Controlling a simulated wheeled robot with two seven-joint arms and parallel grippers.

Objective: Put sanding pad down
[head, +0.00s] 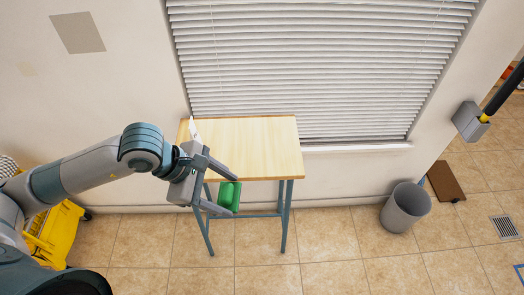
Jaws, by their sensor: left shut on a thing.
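My left gripper (226,188) reaches in from the left and is shut on a green block-like thing, which I take to be the sanding pad (229,195). The pad shows between the two fingers, in front of the near left part of the table (255,145) in the picture. The table has a pale wooden top and blue-grey legs. I cannot tell the pad's height from this one view. The gripper and wrist hide the table's left edge. My right gripper is not in view.
A yellow mop bucket (55,232) stands at the left, partly behind my arm. A grey bin (405,207) and a brown board (445,182) are at the right. A grey block on a black pole (470,120) is at the upper right. The tiled floor in front is clear.

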